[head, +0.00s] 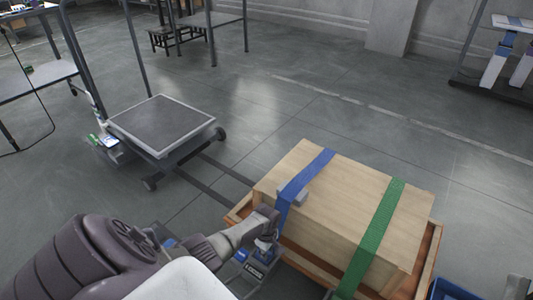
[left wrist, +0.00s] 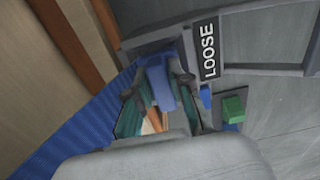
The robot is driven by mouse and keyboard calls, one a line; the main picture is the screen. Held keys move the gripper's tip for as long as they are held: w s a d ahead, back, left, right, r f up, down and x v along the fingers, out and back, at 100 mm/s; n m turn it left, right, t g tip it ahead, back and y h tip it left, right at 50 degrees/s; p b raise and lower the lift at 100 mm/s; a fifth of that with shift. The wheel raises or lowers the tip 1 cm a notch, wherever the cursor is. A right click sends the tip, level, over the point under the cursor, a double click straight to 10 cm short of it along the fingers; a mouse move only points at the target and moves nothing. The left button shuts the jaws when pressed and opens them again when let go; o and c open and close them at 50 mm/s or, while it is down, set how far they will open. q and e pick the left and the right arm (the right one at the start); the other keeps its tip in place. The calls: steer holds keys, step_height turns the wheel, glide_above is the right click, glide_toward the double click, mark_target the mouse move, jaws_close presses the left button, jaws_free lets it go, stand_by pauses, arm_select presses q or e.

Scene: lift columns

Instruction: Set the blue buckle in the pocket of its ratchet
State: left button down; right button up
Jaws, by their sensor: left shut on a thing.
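A wooden box (head: 340,190) carries a blue strap (head: 305,175) and a green strap (head: 380,225). My left gripper (head: 268,228) is at the near left side of the box, at the lower end of the blue strap. In the left wrist view my left gripper (left wrist: 160,100) is shut on the blue buckle (left wrist: 161,88), with a finger on each side of it. The blue strap (left wrist: 75,135) runs off to the lower left there. I cannot make out the pocket of the blue ratchet clearly. My right gripper is not in view.
A grey panel with a "LOOSE" label (left wrist: 208,50) lies just beyond the buckle, and a green block (left wrist: 233,107) sits to its right. An orange-brown wooden frame (head: 432,262) surrounds the box base. A flat cart (head: 163,122) stands at the left; a blue bin (head: 455,290) is lower right.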

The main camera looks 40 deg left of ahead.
arm_select(q)
steer(key=shift+f, duration=0.35)
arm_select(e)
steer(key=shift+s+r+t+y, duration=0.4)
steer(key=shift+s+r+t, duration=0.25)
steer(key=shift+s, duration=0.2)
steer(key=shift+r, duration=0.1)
arm_select(q)
steer(key=c, duration=1)
jaws_free()
step_height(320, 180, up, 12)
